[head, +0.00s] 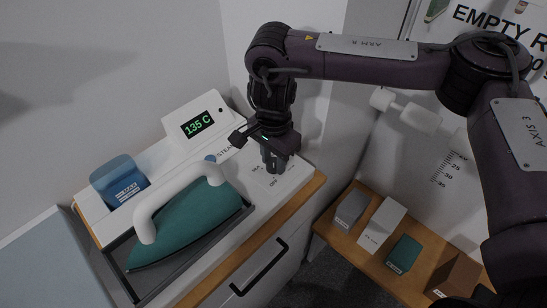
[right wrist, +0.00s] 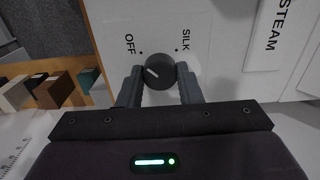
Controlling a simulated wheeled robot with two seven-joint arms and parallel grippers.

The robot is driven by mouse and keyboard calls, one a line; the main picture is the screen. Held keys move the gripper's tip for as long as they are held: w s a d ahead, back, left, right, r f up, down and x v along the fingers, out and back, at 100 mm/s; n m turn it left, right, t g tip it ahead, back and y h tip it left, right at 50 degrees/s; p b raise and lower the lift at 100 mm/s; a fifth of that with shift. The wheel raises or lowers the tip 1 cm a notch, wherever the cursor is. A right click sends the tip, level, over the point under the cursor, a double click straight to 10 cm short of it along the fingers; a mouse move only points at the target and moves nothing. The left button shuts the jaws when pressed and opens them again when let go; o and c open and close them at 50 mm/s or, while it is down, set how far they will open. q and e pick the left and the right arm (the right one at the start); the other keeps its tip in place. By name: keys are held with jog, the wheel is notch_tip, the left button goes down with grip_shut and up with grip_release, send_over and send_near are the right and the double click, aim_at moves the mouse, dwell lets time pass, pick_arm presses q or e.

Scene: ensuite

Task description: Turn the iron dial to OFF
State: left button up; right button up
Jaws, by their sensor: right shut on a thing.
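The iron dial (right wrist: 158,68) is a dark round knob on the white panel, between the printed words OFF at left and SILK at right. Its pale pointer mark lies toward the upper left, on the OFF side; I cannot tell whether it lines up with the OFF dot. My right gripper (right wrist: 160,84) has one finger on each side of the dial and is shut on it. In the head view my right gripper (head: 273,166) points down at the panel and hides most of the dial. The teal iron (head: 185,226) with a white handle rests at left. My left gripper is not in view.
A display (head: 198,124) reads 135 C behind the iron. A blue container (head: 119,181) stands at left. A drawer handle (head: 260,267) juts from the cabinet front. A low wooden shelf (head: 336,236) holds several small boxes at right.

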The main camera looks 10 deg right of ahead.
aim_at(274, 162)
dwell(0.3)
jog(key=o, duration=1)
notch_tip(274, 162, up, 8)
jog(key=shift+f, duration=0.1)
